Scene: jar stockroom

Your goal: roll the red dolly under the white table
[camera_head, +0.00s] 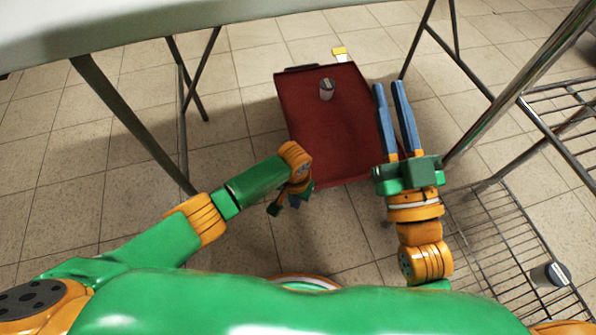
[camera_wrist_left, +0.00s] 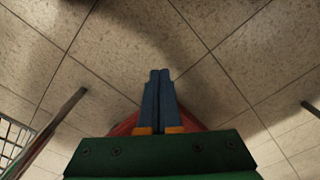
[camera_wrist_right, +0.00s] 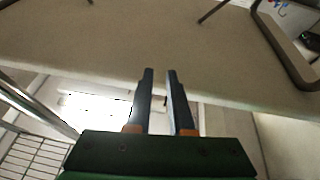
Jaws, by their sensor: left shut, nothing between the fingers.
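The red dolly (camera_head: 325,135) stands on the tiled floor in the middle of the head view, with a dark bar at its far edge. A grey jar (camera_head: 327,92) stands on it. The white table (camera_head: 130,28) spans the top left, its legs on both sides of the dolly. How far the dolly reaches under it, I cannot tell. My left gripper (camera_head: 284,204) points down at the dolly's near left corner. Its fingers are together and empty in the left wrist view (camera_wrist_left: 159,75). My right gripper (camera_head: 389,88) is open, extended over the dolly's right edge; contact is unclear.
A wire rack (camera_head: 500,235) with metal posts stands close on the right, with another jar (camera_head: 550,275) on its low shelf. A small yellow-topped item (camera_head: 340,54) is beyond the dolly. The floor left of the dolly is clear up to a table leg (camera_head: 135,122).

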